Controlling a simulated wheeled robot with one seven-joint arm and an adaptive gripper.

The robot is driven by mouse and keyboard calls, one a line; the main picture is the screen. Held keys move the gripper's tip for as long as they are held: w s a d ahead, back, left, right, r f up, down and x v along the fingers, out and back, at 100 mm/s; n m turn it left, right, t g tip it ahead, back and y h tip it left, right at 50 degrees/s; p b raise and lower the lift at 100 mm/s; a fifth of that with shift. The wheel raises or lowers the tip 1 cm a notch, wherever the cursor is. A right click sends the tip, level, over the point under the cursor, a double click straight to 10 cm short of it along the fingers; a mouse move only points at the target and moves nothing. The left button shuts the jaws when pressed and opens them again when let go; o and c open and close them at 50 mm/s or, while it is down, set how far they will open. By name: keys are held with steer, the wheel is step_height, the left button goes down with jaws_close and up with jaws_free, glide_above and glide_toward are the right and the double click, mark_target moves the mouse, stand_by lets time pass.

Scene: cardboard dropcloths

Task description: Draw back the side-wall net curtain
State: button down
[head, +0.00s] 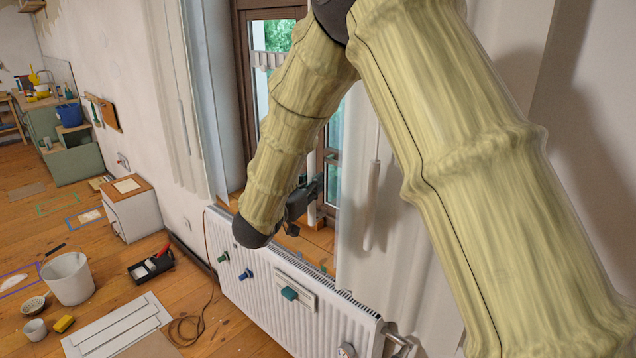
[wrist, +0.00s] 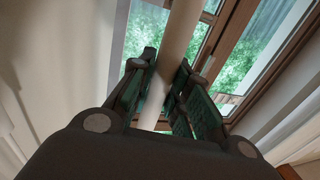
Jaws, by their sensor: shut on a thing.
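My gripper (head: 302,198) is in front of the window, partly hidden behind my arm. In the wrist view its dark green-padded fingers (wrist: 165,75) are shut around a pale, slender rod (wrist: 181,32), which runs up between them. The same rod (head: 311,180) shows as a short white upright piece at the gripper in the head view. A pale curtain (head: 355,248) hangs right of the window, partly hidden by my arm. Another pale hanging (head: 168,90) is left of the window. Pale cloth (wrist: 55,70) fills the wrist view's left side. The rod's top is hidden.
A white radiator (head: 262,300) with coloured knobs stands below the window (head: 268,35). A second white wand (head: 372,205) hangs by the right curtain. A bucket (head: 68,280), a white panel (head: 118,325) and a paint tray (head: 150,268) lie on the floor at left.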

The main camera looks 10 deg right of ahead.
steer(key=c, duration=1.3)
jaws_free()
steer(key=v, duration=1.2)
